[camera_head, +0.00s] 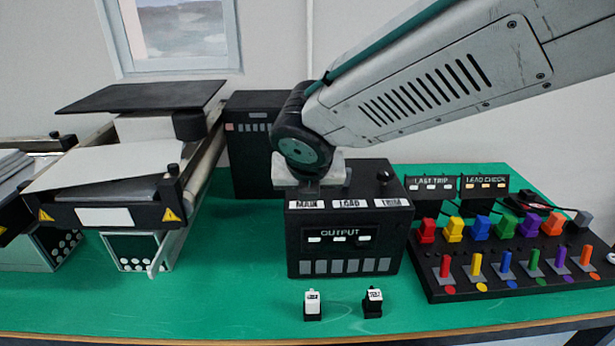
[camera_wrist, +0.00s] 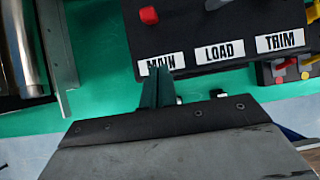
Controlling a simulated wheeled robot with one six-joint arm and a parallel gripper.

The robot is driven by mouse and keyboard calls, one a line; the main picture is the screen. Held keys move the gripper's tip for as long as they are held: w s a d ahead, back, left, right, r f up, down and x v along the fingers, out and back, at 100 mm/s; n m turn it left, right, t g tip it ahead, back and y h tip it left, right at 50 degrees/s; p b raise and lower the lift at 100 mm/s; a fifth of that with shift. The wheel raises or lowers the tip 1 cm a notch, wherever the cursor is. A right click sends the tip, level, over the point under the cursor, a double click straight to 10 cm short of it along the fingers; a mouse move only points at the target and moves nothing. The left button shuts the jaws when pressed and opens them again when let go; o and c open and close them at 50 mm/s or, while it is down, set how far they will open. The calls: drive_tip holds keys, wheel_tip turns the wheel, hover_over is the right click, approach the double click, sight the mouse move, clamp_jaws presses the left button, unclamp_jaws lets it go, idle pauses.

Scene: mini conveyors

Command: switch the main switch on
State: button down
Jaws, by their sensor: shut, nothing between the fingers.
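The black control box (camera_head: 300,262) stands on the green table with labels MAIN (camera_head: 306,204), LOAD (camera_head: 346,203) and TRIM (camera_head: 391,203) along its top front edge. In the wrist view, a red-ended switch part (camera_wrist: 148,15) sits behind the MAIN label (camera_wrist: 160,63); I take it for the main switch. Whether it is on or off I cannot tell. My gripper (camera_wrist: 157,72) is shut and empty, its green fingertips overlapping the lower edge of the MAIN label. In the head view, my wrist hides the switch.
A grey lever (camera_wrist: 215,4) stands behind the LOAD label. A black knob (camera_head: 383,175) is near TRIM. A board of coloured levers (camera_head: 440,292) lies right, a conveyor (camera_head: 95,215) left.

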drive_tip(key=shift+x, duration=1.1)
drive_tip(key=shift+w+d+r, duration=0.1)
drive_tip(key=shift+w+r, duration=0.15)
drive_tip(key=shift+w, duration=0.35)
drive_tip(key=shift+w+r, duration=0.2)
drive_tip(key=shift+w, duration=0.4)
drive_tip(key=shift+w+r, duration=0.25)
drive_tip(key=shift+w, duration=0.45)
